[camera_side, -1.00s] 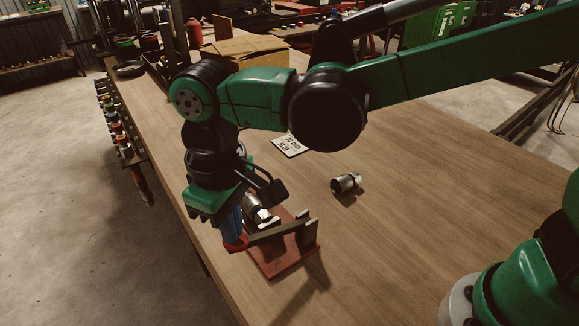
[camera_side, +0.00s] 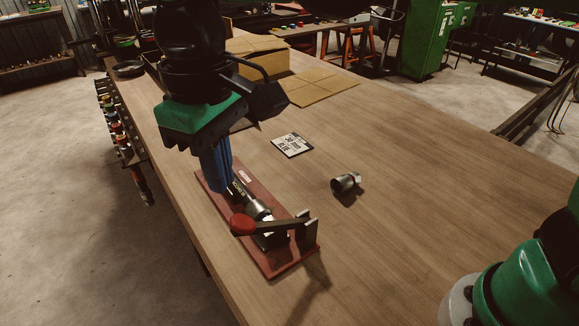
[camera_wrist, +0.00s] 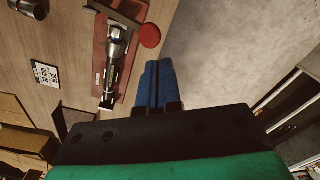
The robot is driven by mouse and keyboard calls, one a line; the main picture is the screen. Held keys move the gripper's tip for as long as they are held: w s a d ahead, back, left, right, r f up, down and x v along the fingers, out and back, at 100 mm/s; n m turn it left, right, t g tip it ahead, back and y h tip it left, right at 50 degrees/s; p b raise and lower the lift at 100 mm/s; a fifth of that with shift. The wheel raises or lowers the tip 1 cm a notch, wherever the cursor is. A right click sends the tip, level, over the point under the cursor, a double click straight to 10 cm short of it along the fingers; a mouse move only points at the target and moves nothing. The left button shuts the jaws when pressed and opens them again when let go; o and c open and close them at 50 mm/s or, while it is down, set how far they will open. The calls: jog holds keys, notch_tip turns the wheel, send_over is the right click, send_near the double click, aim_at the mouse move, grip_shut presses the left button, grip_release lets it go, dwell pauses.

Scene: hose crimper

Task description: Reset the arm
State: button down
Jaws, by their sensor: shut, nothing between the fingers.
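My gripper (camera_side: 222,188) is above the left end of the red crimper base, its blue fingers shut and empty. It also shows in the wrist view (camera_wrist: 155,72), with the fingers side by side. The crimper (camera_side: 279,262) is a red base plate on the bench with a dark lever ending in a red knob (camera_side: 242,224). The lever lies low across the plate. A hose with a metal fitting (camera_side: 259,211) lies along the plate under the lever; part of it is hidden. In the wrist view the crimper (camera_wrist: 128,10) and red knob (camera_wrist: 150,36) are left of the fingers.
A loose metal fitting (camera_side: 346,183) lies on the bench right of the crimper. A printed card (camera_side: 292,145) lies behind it. Cardboard boxes (camera_side: 262,62) stand at the back. A rack of coloured items (camera_side: 117,128) hangs on the left edge. The bench's right side is clear.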

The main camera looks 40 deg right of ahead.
jog(key=shift+r, duration=0.25)
jog(key=shift+d, duration=0.1)
jog(key=d+f+m+t, duration=0.3)
jog(key=d, duration=0.8)
jog(key=s+d+f+m+t, duration=0.1)
jog(key=d+f+m+t, duration=0.2)
jog(key=d, duration=0.8)
jog(key=shift+s+d+f+t, duration=0.15)
jog(key=shift+s+f+t, duration=0.15)
jog(key=shift+f+t, duration=0.25)
